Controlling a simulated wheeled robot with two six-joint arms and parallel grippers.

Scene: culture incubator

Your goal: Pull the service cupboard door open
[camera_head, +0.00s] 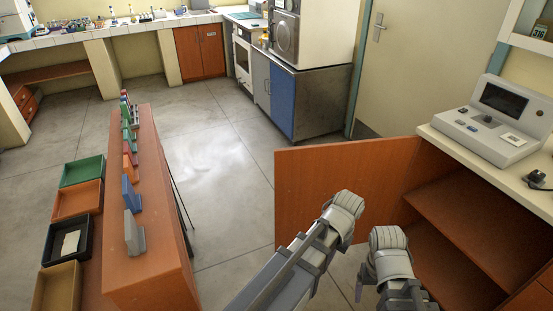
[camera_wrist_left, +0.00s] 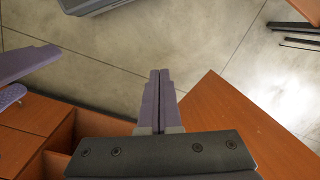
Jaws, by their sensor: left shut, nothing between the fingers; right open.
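The service cupboard door (camera_head: 305,190) is a brown wooden panel. It stands swung out wide from the cupboard (camera_head: 464,226), whose shelves show. In the left wrist view the door (camera_wrist_left: 225,115) is at lower right and the cupboard (camera_wrist_left: 35,115) at lower left. My left gripper (camera_wrist_left: 160,73) is shut and empty, over the floor between door and cupboard; its fingers are not clear in the head view. My right gripper (camera_head: 405,298) is open at the bottom edge, in front of the cupboard opening. Its fingertips are cut off. Contact with the door cannot be seen.
A grey console (camera_head: 490,125) and a black mouse (camera_head: 536,178) are on the counter above the cupboard. A wooden bench (camera_head: 150,215) with coloured holders stands at left, trays beside it. The floor (camera_head: 225,150) between bench and door is clear. A blue-doored cabinet (camera_head: 281,100) stands behind.

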